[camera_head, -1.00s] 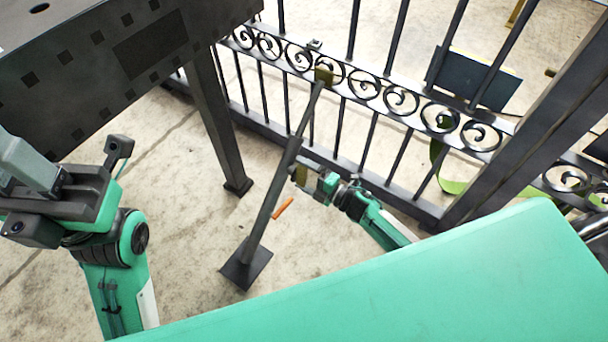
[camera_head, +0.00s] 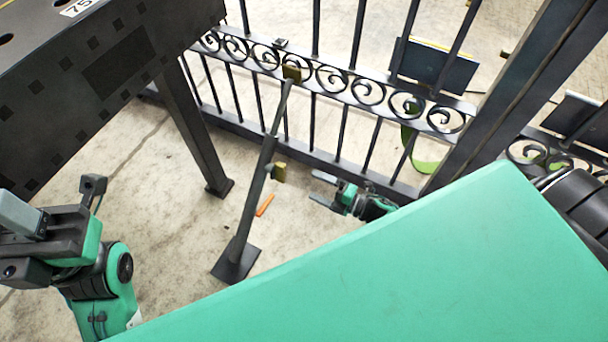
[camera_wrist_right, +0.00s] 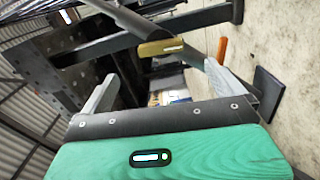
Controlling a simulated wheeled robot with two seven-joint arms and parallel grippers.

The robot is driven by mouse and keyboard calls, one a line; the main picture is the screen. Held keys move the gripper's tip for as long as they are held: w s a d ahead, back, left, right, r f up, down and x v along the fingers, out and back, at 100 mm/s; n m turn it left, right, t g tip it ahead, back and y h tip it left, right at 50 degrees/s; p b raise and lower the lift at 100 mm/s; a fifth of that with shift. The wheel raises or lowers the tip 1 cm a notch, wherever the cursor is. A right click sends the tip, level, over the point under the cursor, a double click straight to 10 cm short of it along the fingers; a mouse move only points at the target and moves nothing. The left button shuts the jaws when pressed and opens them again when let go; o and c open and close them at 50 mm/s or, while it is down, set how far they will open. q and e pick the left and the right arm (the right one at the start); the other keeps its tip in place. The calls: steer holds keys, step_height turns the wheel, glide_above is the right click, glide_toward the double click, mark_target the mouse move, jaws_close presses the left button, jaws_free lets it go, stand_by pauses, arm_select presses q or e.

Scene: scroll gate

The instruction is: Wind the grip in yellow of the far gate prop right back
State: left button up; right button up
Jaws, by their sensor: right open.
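The gate prop (camera_head: 252,205) is a dark slanted post that leans from a floor plate up to the gate. A small yellow grip (camera_head: 280,171) sticks out on the right of its middle; in the right wrist view the yellow grip (camera_wrist_right: 160,48) lies ahead, roughly between the fingers. My right gripper (camera_head: 321,190) is open and empty, to the right of the grip and apart from it. My left gripper (camera_head: 35,235) is at the left edge, far from the prop; its jaw opening cannot be made out.
The black scroll gate (camera_head: 330,80) stands behind the prop. An orange pin (camera_head: 265,205) sits low beside the post and also shows in the wrist view (camera_wrist_right: 222,50). A dark perforated table (camera_head: 110,60) is at the upper left. Bare floor (camera_head: 185,235) lies left of the prop.

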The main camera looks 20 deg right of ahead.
steer(key=shift+s+d, duration=0.4)
steer(key=shift+s, duration=0.15)
